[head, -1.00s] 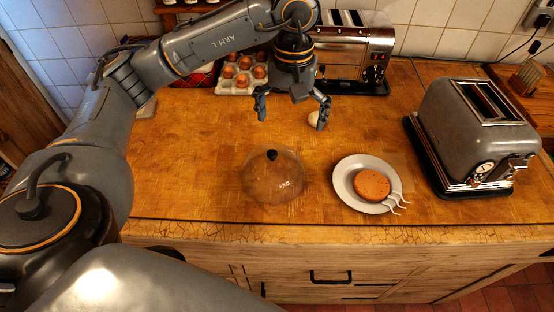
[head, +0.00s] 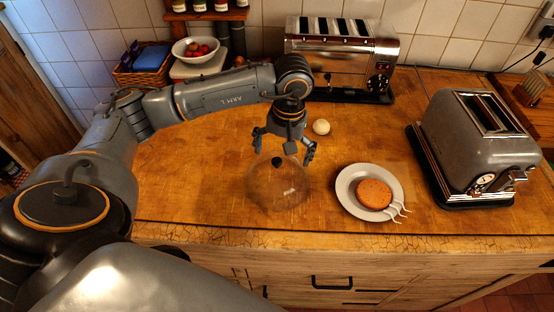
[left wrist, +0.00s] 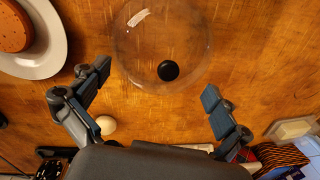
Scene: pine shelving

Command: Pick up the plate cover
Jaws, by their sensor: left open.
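The plate cover (head: 277,190) is a clear dome with a black knob (head: 277,161), standing on the wooden counter left of the plate. My left gripper (head: 283,156) is open and empty, just above and behind the cover. In the left wrist view the cover (left wrist: 160,40) and its black knob (left wrist: 168,70) lie ahead of the two spread fingers (left wrist: 155,95), with the knob roughly between them. No finger visibly touches the cover. My right gripper is not in view.
A white plate (head: 346,186) with a round brown cake (head: 374,193) and a white fork-like utensil (head: 398,209) is right of the cover. A small pale ball (head: 321,127) lies behind. Toasters (head: 340,60) (head: 475,140) stand at the back and right. A basket (head: 142,70) and fruit bowl (head: 195,50) are back left.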

